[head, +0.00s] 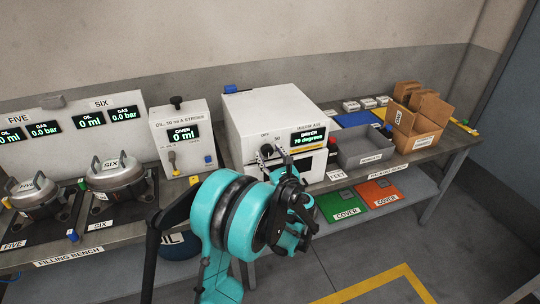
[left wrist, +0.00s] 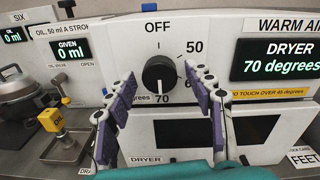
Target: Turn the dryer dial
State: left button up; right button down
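The dryer (head: 275,108) is a white box on the bench, with a black round dial (left wrist: 160,74) on its front. OFF is printed above the dial, 50 at upper right and 70 below. The dial's white mark points down, towards 70. The dryer display (left wrist: 280,62) reads 70 degrees; it also shows in the head view (head: 308,136). My left gripper (left wrist: 160,82) is open, its purple-padded fingers on either side of the dial with gaps showing. In the head view my left gripper (head: 280,168) partly covers the dryer front. My right gripper is not in view.
A grey bin (head: 362,148) and an open cardboard box (head: 415,132) stand to the right. Green and red cover trays (head: 340,205) lie on the lower shelf.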

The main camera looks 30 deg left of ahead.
pick_arm(q)
jog(key=c, duration=0.9)
jog(key=shift+o, duration=0.2)
